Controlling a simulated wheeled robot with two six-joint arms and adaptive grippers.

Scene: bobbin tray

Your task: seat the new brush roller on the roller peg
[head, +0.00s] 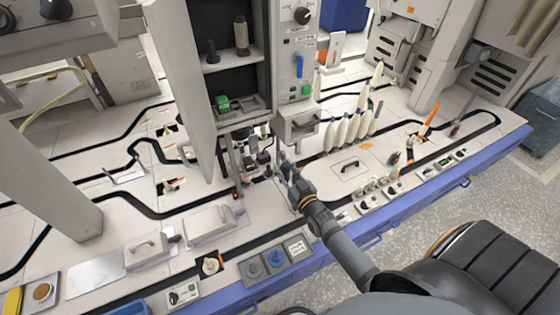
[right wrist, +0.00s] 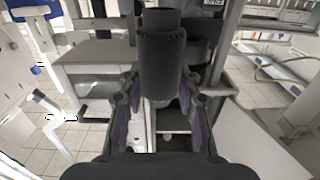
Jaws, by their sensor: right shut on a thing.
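My right gripper (head: 284,166) is at the front of the open grey machine, below its small drawer-like box. In the right wrist view, its two fingers (right wrist: 160,98) are shut on a dark cylinder, which looks like the brush roller (right wrist: 162,62). The roller stands roughly along the picture's vertical, with a narrower dark end at the top. In the head view, I cannot separate the roller from the dark parts around the gripper. I cannot clearly make out the roller peg in either view. My left gripper is not in view.
The machine's shelf (head: 226,61) holds a spool (head: 241,36) and a dark knobbed piece (head: 211,51). Pale bobbins (head: 342,131) stand to the right of the gripper. Lidded boxes (head: 209,223) lie left of it. The machine's tall side panel (head: 183,75) bounds the left.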

